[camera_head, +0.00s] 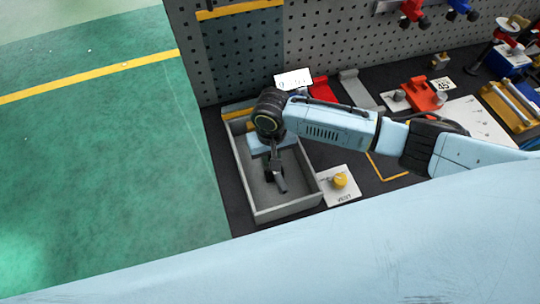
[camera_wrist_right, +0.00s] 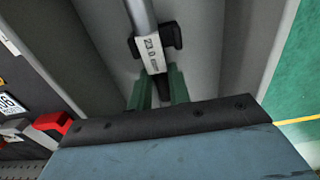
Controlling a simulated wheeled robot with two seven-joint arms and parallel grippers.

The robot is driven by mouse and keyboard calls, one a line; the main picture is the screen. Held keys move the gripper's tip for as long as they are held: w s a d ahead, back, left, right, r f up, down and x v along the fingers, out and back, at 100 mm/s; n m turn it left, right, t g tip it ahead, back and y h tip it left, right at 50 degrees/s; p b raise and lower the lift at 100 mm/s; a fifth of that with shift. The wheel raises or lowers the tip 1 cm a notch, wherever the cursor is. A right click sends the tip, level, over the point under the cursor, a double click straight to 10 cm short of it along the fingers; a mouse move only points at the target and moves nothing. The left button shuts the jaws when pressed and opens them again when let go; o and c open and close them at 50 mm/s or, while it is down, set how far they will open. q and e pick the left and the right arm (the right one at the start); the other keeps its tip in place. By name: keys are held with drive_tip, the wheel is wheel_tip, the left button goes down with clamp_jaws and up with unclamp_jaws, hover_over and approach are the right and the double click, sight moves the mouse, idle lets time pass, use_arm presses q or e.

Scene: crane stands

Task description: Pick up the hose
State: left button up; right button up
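The thing I take for the hose is a grey tube with a white printed label and black fittings (camera_wrist_right: 150,52) in the right wrist view. It lies in a grey open-topped tray (camera_head: 240,178) at the table's left end. My right gripper (camera_head: 272,174) reaches down into this tray in the head view. Its two green fingertips (camera_wrist_right: 159,88) are apart, one on each side of the tube's dark lower end. Whether they press on it cannot be seen. My left gripper is not in view.
A white card with a yellow knob (camera_head: 340,180) lies right of the tray. Red and orange parts (camera_head: 422,95) and a yellow rack (camera_head: 510,105) stand further right. A perforated panel (camera_head: 330,40) rises behind. Green floor (camera_head: 100,150) is clear on the left.

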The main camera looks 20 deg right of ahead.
clamp_jaws()
drive_tip(key=shift+r, duration=0.15)
